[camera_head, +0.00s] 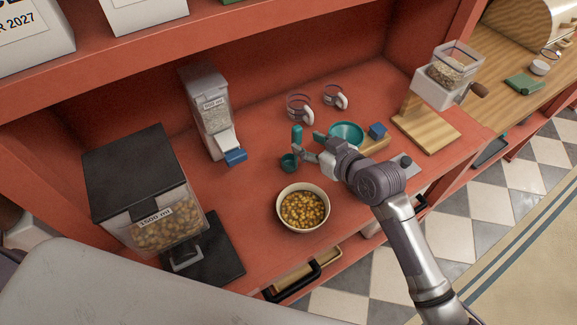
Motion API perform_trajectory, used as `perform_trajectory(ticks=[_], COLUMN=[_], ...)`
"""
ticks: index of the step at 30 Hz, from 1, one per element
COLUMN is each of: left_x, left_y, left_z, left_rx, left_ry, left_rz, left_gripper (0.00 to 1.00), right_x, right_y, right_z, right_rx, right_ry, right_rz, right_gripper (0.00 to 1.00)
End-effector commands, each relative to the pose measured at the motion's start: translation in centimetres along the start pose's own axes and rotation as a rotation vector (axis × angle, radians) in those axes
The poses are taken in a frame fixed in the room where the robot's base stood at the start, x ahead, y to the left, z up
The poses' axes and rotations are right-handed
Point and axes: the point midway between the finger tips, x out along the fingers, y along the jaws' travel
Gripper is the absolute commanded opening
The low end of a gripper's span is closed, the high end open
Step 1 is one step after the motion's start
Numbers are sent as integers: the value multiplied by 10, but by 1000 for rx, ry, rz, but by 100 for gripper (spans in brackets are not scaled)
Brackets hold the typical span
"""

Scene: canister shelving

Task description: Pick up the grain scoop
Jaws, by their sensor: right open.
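The grain scoop, a small teal cup (289,161) with an upright teal handle (297,133), is on the red shelf, left of my right gripper. My right gripper (308,153) reaches in from the lower right. Its open fingers point left, close to the scoop. Whether a finger touches the scoop I cannot tell. The gripper hides part of the shelf behind it. My left gripper is out of view.
A bowl of grain (303,208) stands just in front of the gripper. A teal funnel-like bowl (346,134) and blue block (378,131) are behind it. Dispensers (208,112) (142,180) stand left, two clamp jars (299,106) behind, and a mill (440,90) right.

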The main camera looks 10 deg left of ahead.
Motion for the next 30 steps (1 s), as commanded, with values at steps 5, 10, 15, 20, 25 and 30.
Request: perform_trajectory(ticks=[5,10,15,20,25,30], left_x=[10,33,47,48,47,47], left_y=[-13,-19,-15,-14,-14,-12], left_z=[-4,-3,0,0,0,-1], left_rx=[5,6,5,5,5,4], left_ry=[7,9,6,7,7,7], left_rz=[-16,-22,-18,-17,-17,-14], left_gripper=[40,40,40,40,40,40], right_x=[13,38,58,61,61,60], right_y=[0,-3,-2,-2,-2,-2], right_z=[1,3,1,-2,-2,-2], right_rx=[0,0,0,-1,0,0], right_ry=[1,2,1,0,0,-1], right_rz=[0,-1,1,1,1,1], right_gripper=[54,54,54,54,51,22])
